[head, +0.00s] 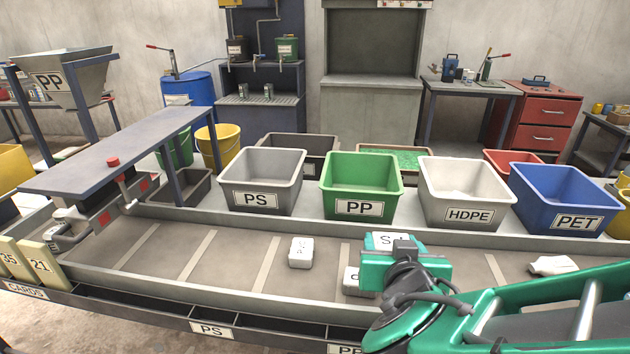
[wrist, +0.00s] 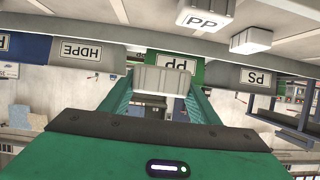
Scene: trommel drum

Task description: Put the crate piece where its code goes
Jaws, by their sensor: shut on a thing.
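My gripper (head: 390,246) is over the belt (head: 225,250), shut on a pale grey block, the crate piece (wrist: 162,80). In the head view a white label with an "S" shows on it (head: 384,240); the rest of the label is hidden by my gripper. Behind the belt stand a grey PS bin (head: 262,180), a green PP bin (head: 360,185), a white HDPE bin (head: 465,192) and a blue PET bin (head: 565,197). In the wrist view, upside down, the piece partly covers the green bin (wrist: 190,72).
A labelled block (head: 300,252) lies on the belt. Another (head: 352,284) is partly hidden by my gripper. A white crumpled item (head: 553,265) lies at the right. Slots marked PS (head: 211,329) and PP run along the front edge. A grey table (head: 120,150) stands at the left.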

